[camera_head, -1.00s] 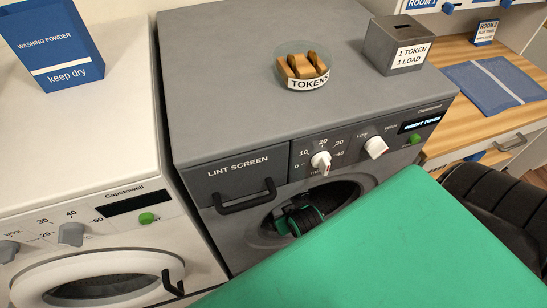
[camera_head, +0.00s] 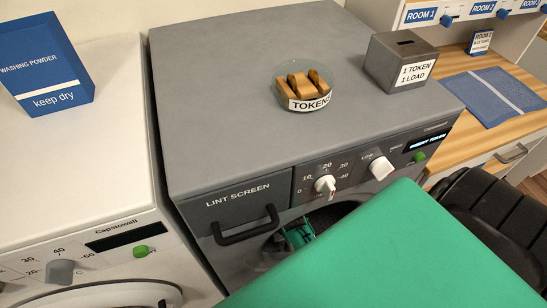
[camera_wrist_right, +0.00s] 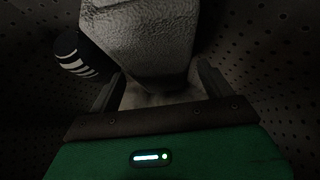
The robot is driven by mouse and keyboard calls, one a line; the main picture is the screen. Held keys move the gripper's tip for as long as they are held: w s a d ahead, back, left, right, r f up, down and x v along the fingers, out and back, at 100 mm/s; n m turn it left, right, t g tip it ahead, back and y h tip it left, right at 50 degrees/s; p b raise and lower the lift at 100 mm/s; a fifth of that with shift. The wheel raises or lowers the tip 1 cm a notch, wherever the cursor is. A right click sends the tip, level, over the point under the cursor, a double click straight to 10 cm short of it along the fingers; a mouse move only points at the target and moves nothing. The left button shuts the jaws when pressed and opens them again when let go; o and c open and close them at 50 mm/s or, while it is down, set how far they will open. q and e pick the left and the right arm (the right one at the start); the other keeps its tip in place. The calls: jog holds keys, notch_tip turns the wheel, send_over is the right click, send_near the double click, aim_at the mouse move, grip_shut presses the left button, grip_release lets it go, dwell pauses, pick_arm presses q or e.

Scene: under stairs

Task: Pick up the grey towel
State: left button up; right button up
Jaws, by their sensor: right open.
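The grey towel (camera_wrist_right: 140,35) fills the upper middle of the right wrist view, inside a dark perforated drum. My right gripper (camera_wrist_right: 158,82) is open, with one finger to each side of the towel's lower part. I cannot tell how firmly the fingers touch the cloth. In the head view, a green part of my right arm shows in the round opening of the grey dryer (camera_head: 215,130). The towel and the fingertips are hidden there. My left gripper is not in view.
A dark striped sock-like item (camera_wrist_right: 72,54) lies left of the towel in the drum. The perforated drum wall (camera_wrist_right: 270,60) surrounds the gripper. On the dryer stand a token dish (camera_head: 304,88) and a token box (camera_head: 401,62). A white washer (camera_head: 75,175) stands at left.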

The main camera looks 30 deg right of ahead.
jog(key=shift+x, duration=2.7)
jog(key=shift+d, duration=0.1)
jog(key=shift+c, duration=0.4)
jog(key=shift+w+r, duration=0.1)
jog(key=c, duration=0.7)
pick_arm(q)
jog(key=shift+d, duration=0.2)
pick_arm(e)
jog(key=shift+o, duration=0.2)
jog(key=shift+r, duration=0.55)
notch_tip(320, 180, up, 4)
jog(key=shift+f, duration=0.1)
notch_tip(320, 180, up, 4)
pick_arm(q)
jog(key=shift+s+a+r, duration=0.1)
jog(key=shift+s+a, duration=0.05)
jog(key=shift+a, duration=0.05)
pick_arm(e)
jog(key=shift+r, duration=0.55)
